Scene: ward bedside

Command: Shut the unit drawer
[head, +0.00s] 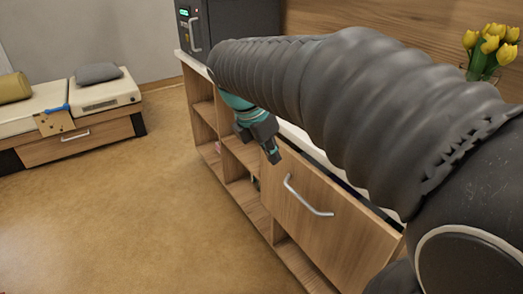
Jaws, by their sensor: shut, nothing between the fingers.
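The unit drawer (335,232) has a wooden front with a curved metal handle (304,197). It stands out from the wooden unit, with a dark gap along its top edge, so it is partly open. My gripper (274,157) is shut and empty, pointing down near the drawer front's upper left corner. I cannot tell whether it touches the front. My arm hides part of the unit's top and the drawer's far right end.
The unit's open shelves (239,155) run left of and below the drawer. A dark box (235,18) with a green display stands on the unit. Yellow tulips (490,48) stand at the right. A low bench (75,145) is at the far left; the floor (130,220) between is clear.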

